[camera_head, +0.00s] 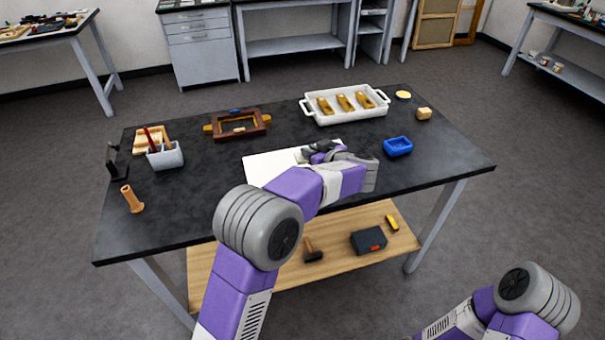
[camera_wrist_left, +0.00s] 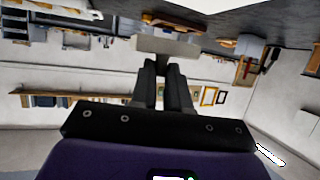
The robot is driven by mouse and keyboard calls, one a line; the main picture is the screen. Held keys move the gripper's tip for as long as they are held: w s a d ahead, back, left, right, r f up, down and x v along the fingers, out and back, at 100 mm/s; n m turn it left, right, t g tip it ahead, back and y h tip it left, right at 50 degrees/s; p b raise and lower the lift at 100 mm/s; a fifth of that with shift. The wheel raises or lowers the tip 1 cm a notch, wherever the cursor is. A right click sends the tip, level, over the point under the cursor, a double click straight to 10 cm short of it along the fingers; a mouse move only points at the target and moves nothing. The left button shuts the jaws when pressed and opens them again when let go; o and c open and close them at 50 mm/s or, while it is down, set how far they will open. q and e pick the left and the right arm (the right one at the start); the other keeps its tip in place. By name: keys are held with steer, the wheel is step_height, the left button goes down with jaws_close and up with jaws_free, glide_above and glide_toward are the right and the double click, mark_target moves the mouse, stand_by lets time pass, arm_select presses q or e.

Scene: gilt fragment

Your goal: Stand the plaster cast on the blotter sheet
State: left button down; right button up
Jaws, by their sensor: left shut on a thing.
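The white blotter sheet (camera_head: 262,170) lies flat on the dark table, left of the middle, partly hidden by my left arm. My left gripper (camera_head: 312,152) is over the right part of the sheet, shut on the pale plaster cast (camera_head: 299,156). In the left wrist view the cast (camera_wrist_left: 165,46) shows as an off-white block across the tips of the black fingers (camera_wrist_left: 165,68). Most of the cast is hidden in the head view, and I cannot tell whether it touches the sheet. My right gripper is out of view.
A white tray (camera_head: 350,119) with three gilt pieces stands behind my left gripper. A blue dish (camera_head: 398,147) is to its right, a brown wooden frame (camera_head: 238,125) behind the sheet. The table's front left is clear.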

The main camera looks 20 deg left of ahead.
arm_select(q)
steer(key=f+b, duration=0.1)
steer(key=f, duration=0.4)
steer(key=f+b, duration=0.1)
steer(key=f, duration=0.4)
steer(key=shift+w+d, duration=0.1)
steer(key=shift+w, duration=0.1)
steer(key=shift+f+b, duration=0.15)
steer(key=shift+b, duration=0.25)
steer(key=c, duration=1.1)
jaws_free()
steer(key=shift+r+p, duration=0.35)
steer(key=shift+p, duration=0.2)
steer(key=v, duration=1.2)
steer(key=shift+f+p, duration=0.15)
steer(key=shift+p, duration=0.25)
